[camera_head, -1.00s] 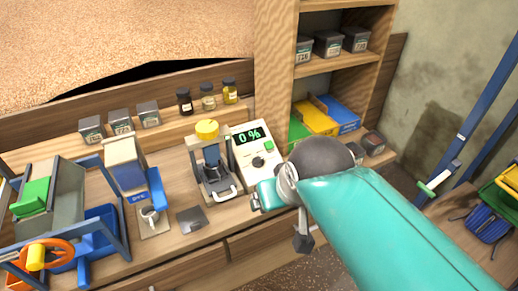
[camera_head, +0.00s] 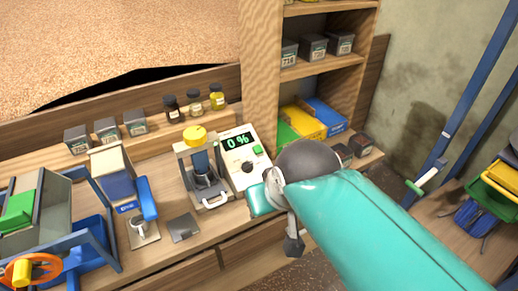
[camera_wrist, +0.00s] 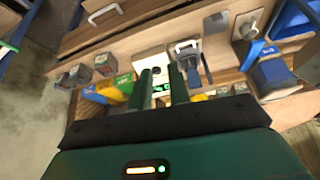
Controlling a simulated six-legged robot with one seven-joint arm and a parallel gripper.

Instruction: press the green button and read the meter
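The meter (camera_head: 229,158) is a pale box on the bench, its dark display (camera_head: 238,141) reading "0 %" in green. The green button (camera_head: 258,150) is at its right side, with a black knob (camera_head: 247,167) beside it. My gripper (camera_head: 258,201) is just in front of the meter's lower right edge, partly hidden by my arm, apart from the button. In the wrist view my gripper (camera_wrist: 158,68) shows two dark green fingers spread apart with nothing between them. The meter (camera_wrist: 153,60) shows behind the gap; I cannot make out the button there.
A press-like device with a yellow cap (camera_head: 195,134) stands directly left of the meter. Small jars (camera_head: 194,103) and grey tins (camera_head: 107,130) line the back ledge. A shelf (camera_head: 322,68) with boxes rises behind right. A dark plate (camera_head: 183,227) lies on the bench front.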

